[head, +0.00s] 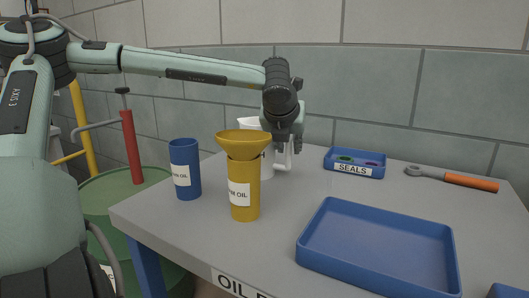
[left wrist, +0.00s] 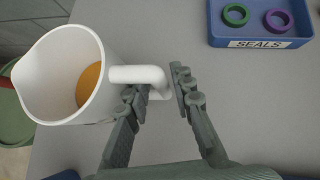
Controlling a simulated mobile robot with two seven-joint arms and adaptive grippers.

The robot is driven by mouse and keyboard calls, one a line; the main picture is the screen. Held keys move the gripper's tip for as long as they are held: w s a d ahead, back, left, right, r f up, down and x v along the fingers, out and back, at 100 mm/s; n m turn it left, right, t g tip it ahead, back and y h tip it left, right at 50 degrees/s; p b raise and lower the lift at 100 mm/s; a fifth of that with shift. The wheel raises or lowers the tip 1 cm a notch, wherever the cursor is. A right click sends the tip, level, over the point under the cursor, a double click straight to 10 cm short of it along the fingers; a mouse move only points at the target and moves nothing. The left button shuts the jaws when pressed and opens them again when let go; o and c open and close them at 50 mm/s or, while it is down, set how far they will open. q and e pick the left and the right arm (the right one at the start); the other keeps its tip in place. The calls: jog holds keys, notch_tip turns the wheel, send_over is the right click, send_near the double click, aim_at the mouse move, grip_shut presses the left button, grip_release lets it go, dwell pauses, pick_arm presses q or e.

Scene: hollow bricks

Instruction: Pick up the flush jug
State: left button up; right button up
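The flush jug (head: 266,168) is white and stands upright on the table, partly hidden behind the yellow funnel and can. Its pouring lip rises at the upper left and its handle (head: 289,156) is on the right. In the left wrist view the jug (left wrist: 50,62) shows from above, with an orange-yellow patch inside. My left gripper (head: 289,148) is above and at the handle. In the left wrist view its fingers (left wrist: 160,92) are apart, with the outer part of the handle (left wrist: 140,74) between them. Whether a finger touches it I cannot tell. My right gripper is not in view.
A yellow oil can (head: 244,202) with a funnel (head: 243,141) and a blue oil can (head: 185,170) stand left of the jug. A blue seals tray (head: 353,170), a wrench (head: 455,179) and an empty blue tray (head: 375,285) are to the right. A wall stands behind.

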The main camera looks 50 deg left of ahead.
pick_arm(q)
grip_shut()
jog(key=shift+r, duration=0.1)
jog(key=shift+r, duration=0.55)
jog(key=r, duration=0.2)
jog(key=a+r, duration=0.1)
jog(key=shift+s+r, duration=0.2)
jog(key=shift+r, duration=0.15)
jog(key=s+a+r+b, duration=0.1)
jog(key=s+a+r, duration=0.4)
jog(key=a, duration=0.4)
jog(key=shift+a+r, duration=0.2)
jog(key=shift+r, duration=0.35)
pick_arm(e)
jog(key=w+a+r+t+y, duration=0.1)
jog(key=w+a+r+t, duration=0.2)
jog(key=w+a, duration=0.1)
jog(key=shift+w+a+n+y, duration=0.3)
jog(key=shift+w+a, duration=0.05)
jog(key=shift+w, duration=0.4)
